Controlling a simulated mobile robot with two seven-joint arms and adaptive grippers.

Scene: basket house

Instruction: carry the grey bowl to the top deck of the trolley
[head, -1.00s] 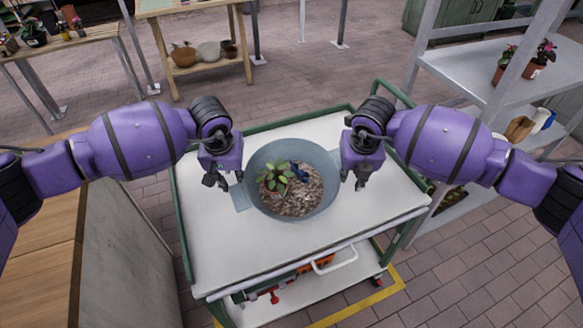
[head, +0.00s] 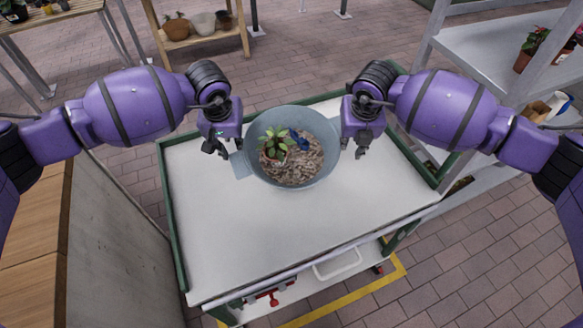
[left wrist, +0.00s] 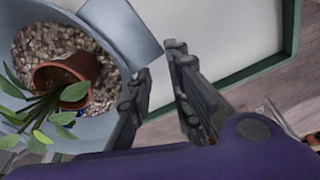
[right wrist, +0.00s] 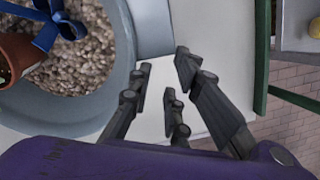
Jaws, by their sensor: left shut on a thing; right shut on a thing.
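The grey bowl (head: 322,128) is over the far part of the white top deck (head: 250,235) of the green-framed trolley. I cannot tell whether its base touches the deck. It holds gravel, a leafy plant in a terracotta pot (left wrist: 72,78) tipped on its side, and a blue bow (right wrist: 55,28).
A wooden-topped cabinet (head: 35,245) stands close on the left. A grey shelf (head: 490,60) with potted plants stands at the right. The near half of the deck is clear.

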